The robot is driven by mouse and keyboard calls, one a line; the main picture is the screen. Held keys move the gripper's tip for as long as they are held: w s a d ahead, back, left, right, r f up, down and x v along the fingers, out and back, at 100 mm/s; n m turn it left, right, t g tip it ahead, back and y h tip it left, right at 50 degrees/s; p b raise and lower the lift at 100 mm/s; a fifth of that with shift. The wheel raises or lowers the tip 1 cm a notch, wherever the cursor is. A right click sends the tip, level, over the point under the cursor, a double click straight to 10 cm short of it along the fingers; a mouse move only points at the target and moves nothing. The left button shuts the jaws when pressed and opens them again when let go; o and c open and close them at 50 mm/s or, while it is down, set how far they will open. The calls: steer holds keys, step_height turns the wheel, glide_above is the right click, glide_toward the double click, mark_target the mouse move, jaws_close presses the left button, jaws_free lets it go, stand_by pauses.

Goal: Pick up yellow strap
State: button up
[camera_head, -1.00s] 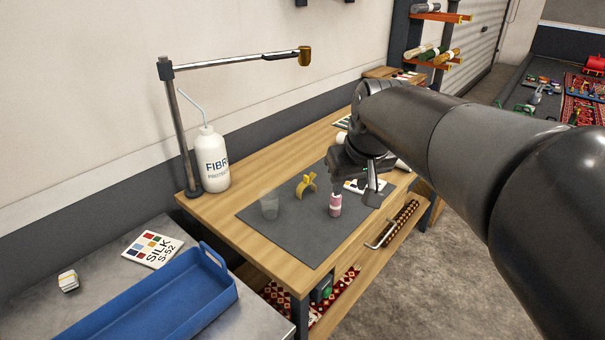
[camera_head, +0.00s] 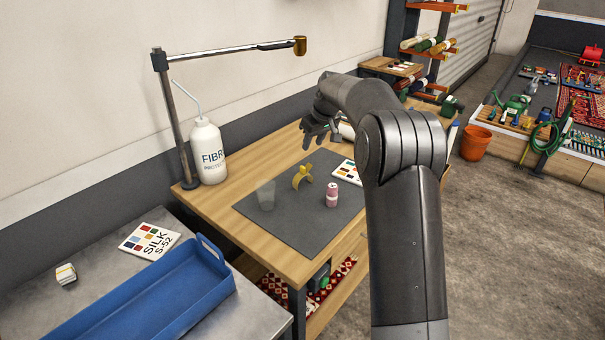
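The yellow strap (camera_head: 303,181) lies in a curved shape on the dark grey mat (camera_head: 281,222) on the wooden bench. My gripper (camera_head: 311,146) is above the bench, behind the strap and apart from it. Its fingers appear spread, with nothing visible between them. My arm comes from the lower right and covers part of the bench's right side.
A clear cup (camera_head: 265,195) stands left of the strap and a pink container (camera_head: 331,195) right of it. A white colour card (camera_head: 348,171) lies behind. A blue tray (camera_head: 150,300) is front left.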

step_height(320, 180, down, 3)
steer(key=w, duration=0.3)
glide_above(303, 167)
steer(key=s+d, duration=0.1)
step_height(303, 167, down, 6)
steer(key=r, duration=0.1)
steer(key=f, duration=0.4)
steer(key=shift+w+a+f, duration=0.15)
steer(key=shift+a+f, duration=0.1)
steer(key=shift+a, duration=0.1)
steer(key=shift+w+a+f, duration=0.1)
steer(key=shift+w+f, duration=0.1)
steer(key=shift+f, duration=0.25)
steer(key=shift+c, duration=0.2)
jaws_close()
